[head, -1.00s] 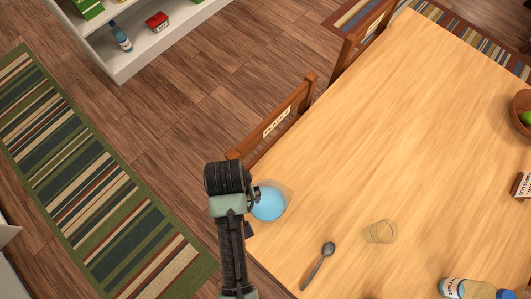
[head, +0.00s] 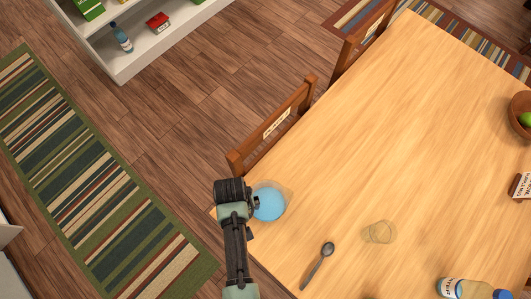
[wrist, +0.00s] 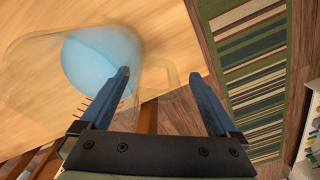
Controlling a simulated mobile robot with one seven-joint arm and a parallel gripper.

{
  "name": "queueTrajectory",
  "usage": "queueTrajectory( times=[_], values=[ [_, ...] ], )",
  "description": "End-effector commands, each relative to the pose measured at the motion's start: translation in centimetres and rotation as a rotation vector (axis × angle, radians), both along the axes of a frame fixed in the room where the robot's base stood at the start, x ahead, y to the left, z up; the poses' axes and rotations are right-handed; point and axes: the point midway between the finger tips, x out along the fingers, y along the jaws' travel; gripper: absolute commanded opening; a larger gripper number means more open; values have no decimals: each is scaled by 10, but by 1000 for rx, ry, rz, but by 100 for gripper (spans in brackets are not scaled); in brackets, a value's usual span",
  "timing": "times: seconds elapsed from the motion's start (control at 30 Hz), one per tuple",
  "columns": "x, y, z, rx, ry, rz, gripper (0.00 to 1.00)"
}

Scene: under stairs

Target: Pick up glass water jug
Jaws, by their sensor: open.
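The glass water jug (head: 270,201) is clear with blue water inside. It stands near the left corner of the wooden table (head: 370,130). In the wrist view the jug (wrist: 95,62) fills the upper left, and its clear handle reaches to the right toward my fingers. My gripper (wrist: 164,80) is open. Its left finger overlaps the jug's edge in the picture, and its right finger is to the right of the handle. In the head view my gripper (head: 254,203) is at the jug's left side, with its fingers mostly hidden. I cannot tell whether they touch it.
A spoon (head: 318,266), an empty glass (head: 379,232) and a bottle (head: 457,288) are on the table to the right. Wooden chairs (head: 272,124) stand along the table's far left edge. A striped rug (head: 95,180) lies on the floor at left.

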Motion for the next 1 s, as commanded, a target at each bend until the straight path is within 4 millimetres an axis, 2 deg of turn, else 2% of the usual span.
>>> queueTrajectory(
  times=[0.17,0.6,0.7,1.0],
  values=[
    [0,0,0,0,-1,0,94],
    [0,1,0,1,0,1,15],
    [0,1,0,2,1,1,0],
    [2,1,2,1,-4,1,0]
  ],
)
